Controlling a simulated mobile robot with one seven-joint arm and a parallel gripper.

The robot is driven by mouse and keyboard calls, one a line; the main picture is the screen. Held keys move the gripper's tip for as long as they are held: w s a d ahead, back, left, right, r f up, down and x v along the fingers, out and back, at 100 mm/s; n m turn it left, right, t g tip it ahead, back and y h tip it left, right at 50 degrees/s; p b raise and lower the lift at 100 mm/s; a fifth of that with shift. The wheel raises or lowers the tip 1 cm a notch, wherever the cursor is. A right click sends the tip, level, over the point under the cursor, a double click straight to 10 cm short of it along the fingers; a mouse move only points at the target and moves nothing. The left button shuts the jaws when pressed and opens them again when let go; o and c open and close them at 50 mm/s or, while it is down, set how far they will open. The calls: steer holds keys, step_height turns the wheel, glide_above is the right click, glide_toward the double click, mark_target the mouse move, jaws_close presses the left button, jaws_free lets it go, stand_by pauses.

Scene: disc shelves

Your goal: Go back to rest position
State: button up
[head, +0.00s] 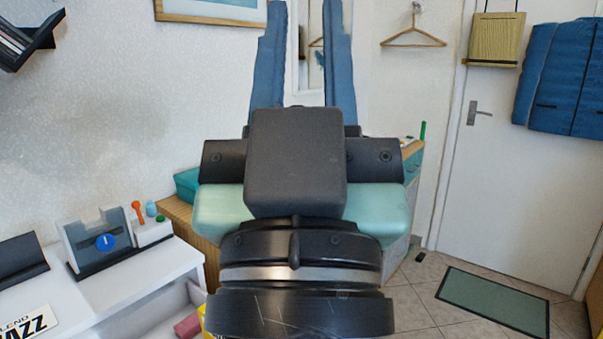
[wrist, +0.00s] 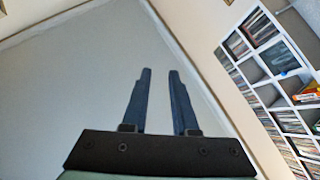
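My gripper (head: 304,60) is raised in the middle of the head view, its two blue fingers pointing up and standing apart. Nothing shows between the fingers except the wall and a narrow mirror-like panel behind them. In the wrist view my gripper (wrist: 158,85) is also open and empty, with ceiling and wall beyond the fingertips. My wrist and arm cover the centre of the head view and hide part of the furniture behind.
A white unit (head: 150,290) with a grey holder (head: 95,240) stands at the lower left. A wooden cabinet (head: 180,215) is behind my arm. A white door (head: 525,180) and a green mat (head: 495,300) are at right. Disc shelves (wrist: 270,75) show in the wrist view.

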step_height(320, 180, up, 23)
steer(key=s+p, duration=0.1)
steer(key=p, duration=2)
steer(key=shift+a+t, duration=0.15)
steer(key=shift+t, duration=0.15)
steer(key=shift+f, duration=0.1)
